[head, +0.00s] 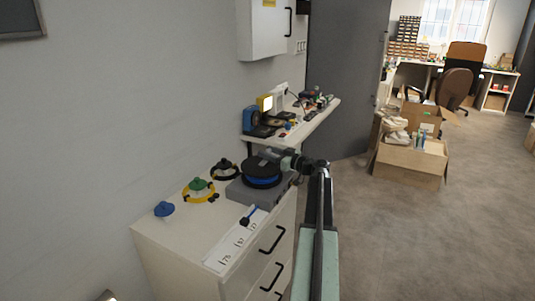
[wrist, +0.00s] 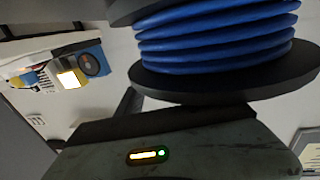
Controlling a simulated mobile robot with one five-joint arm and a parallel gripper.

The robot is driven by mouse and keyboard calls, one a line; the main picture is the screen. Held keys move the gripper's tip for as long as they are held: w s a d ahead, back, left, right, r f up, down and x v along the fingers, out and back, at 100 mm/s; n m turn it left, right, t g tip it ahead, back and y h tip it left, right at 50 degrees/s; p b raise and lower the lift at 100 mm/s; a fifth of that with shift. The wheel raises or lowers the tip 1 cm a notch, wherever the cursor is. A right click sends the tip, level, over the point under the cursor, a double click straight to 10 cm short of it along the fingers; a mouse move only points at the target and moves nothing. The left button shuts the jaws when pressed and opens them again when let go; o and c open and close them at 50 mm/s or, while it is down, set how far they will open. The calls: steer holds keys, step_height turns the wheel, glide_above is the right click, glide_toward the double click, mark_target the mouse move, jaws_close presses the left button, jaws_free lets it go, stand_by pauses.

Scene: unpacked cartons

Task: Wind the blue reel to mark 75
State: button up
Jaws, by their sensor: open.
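The blue reel (head: 262,178) has black flanges and blue cable wound on its drum. It sits on a grey base (head: 240,192) on the white cabinet. In the wrist view the blue cable (wrist: 215,38) fills the upper right, above the grey base (wrist: 170,150) with a small lit yellow and green indicator. A white strip with printed marks (head: 222,256) lies along the cabinet's front edge; a dark blue cable end (head: 246,220) lies over it. My gripper (head: 270,154) is open at the top of the reel, its fingertips small and hard to make out. Contact is unclear.
A blue cone-shaped piece (head: 164,209), a green one with a yellow ring (head: 199,187) and a black one (head: 224,168) stand left of the reel. A cluttered shelf (head: 300,122) is behind. Cartons (head: 412,162) stand on the floor at right; the floor between is clear.

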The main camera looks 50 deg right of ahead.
jaws_close()
stand_by(1.4)
